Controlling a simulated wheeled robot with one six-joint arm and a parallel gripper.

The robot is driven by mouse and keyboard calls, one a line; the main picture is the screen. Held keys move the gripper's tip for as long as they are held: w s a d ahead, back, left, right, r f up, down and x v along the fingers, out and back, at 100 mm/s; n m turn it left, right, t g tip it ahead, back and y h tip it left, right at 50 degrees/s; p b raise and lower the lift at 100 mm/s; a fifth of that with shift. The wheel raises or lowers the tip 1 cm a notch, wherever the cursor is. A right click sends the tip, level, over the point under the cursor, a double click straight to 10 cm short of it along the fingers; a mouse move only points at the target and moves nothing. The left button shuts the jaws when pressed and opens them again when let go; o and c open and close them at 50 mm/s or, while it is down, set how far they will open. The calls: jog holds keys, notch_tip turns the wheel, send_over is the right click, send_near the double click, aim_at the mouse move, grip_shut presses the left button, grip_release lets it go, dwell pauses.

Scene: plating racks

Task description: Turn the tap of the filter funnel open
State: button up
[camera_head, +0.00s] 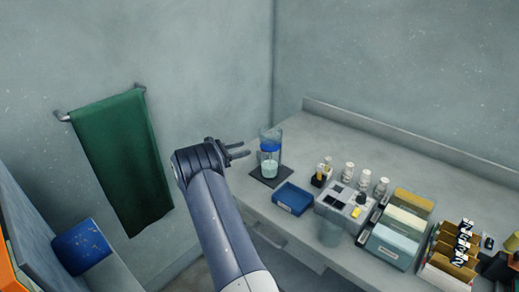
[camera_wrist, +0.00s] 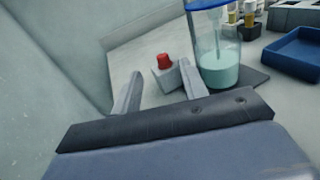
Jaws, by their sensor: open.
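The filter funnel (camera_head: 270,143) is a clear vessel with a blue band around its middle and pale green liquid in its lower part. It stands upright on a dark mat (camera_head: 258,178) at the back of the counter. The wrist view shows its blue band (camera_wrist: 205,4) and lower vessel (camera_wrist: 217,62) at right. A red knob (camera_wrist: 163,62) on a small grey block, perhaps the tap, shows left of the vessel. My gripper (camera_head: 241,150) is open and empty, just left of the funnel. In the wrist view my gripper (camera_wrist: 159,82) has its fingers apart, the knob appearing between and beyond them.
A blue tray (camera_head: 293,198) lies right of the mat. A green towel (camera_head: 122,160) hangs on the left wall.

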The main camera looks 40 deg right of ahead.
aim_at(262, 147)
jog(key=shift+s+a+f+n+t+h, duration=0.25)
jog(key=shift+s+a+f+n+t, duration=0.1)
jog(key=shift+a+n+t, duration=0.25)
jog(key=shift+s+a+f+n+t+h, duration=0.25)
jog(key=shift+s+a+n+t, duration=0.2)
jog(key=shift+t, duration=0.3)
jog(key=shift+s+a+f+n+t+h, duration=0.2)
jog(key=shift+s+a+f+n+t, duration=0.15)
jog(key=shift+a+n+t, duration=0.25)
jog(key=d, duration=0.3)
jog(key=d+p, duration=0.1)
jog(key=d, duration=0.3)
jog(key=d+p, duration=0.1)
jog(key=d, duration=0.3)
jog(key=shift+s, duration=0.25)
jog(key=shift+a, duration=0.1)
grip_shut()
jog(key=shift+f, duration=0.15)
